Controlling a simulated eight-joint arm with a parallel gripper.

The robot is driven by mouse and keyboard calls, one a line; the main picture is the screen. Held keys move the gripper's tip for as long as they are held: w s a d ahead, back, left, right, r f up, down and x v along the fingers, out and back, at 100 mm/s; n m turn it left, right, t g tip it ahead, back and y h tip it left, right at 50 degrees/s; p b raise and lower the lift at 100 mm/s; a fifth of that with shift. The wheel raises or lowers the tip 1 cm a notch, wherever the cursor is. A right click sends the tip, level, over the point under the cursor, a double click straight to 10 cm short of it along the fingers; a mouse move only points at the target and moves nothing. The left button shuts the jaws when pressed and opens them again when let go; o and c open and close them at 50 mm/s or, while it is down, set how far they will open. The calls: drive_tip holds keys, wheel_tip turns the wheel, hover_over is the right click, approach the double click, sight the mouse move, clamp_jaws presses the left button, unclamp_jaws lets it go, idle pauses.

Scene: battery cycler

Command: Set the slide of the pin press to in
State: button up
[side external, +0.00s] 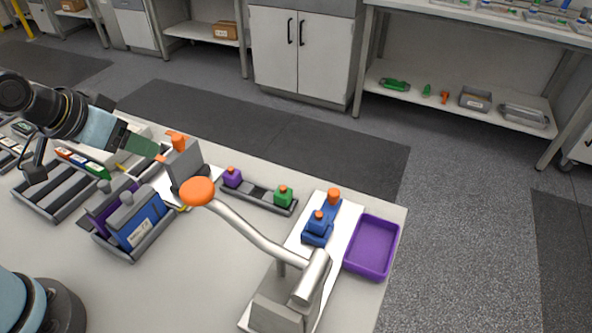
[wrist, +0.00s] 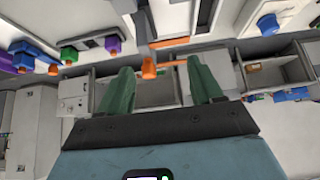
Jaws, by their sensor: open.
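A lever press with a grey base (side external: 285,300) stands at the front right in the side view, its long arm ending in an orange ball (side external: 198,190). A blue block with an orange knob (side external: 318,226) sits on the white plate beside it. A grey box (side external: 183,168) with an orange top piece stands by my gripper (side external: 158,154). I cannot tell for sure which part is the press's slide. In the wrist view my gripper's green fingers (wrist: 160,68) are apart and empty; an orange knob (wrist: 149,70) shows between them, and an orange bar (wrist: 170,42) lies beyond.
A rail (side external: 258,195) with purple and green knobbed blocks lies right of the box. A purple tray (side external: 372,247) is at the table's right edge. A holder with a blue cell (side external: 142,228) and a grey slotted rack (side external: 58,192) stand left. Open table lies at the front centre.

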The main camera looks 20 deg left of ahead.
drive_tip(key=shift+c, duration=0.9)
drive_tip(key=shift+w+d+r, duration=0.15)
drive_tip(key=shift+w+r, duration=0.05)
drive_tip(key=shift+c, duration=0.5)
drive_tip(key=w+d+r+m+g, duration=0.2)
drive_tip(key=w+d+r, duration=0.3)
drive_tip(key=w, duration=0.1)
drive_tip(key=m+g, duration=0.5)
drive_tip(key=m, duration=0.2)
hover_over(334, 191)
wheel_tip(334, 191, down, 4)
wheel_tip(334, 191, down, 12)
drive_tip(key=shift+r, duration=0.1)
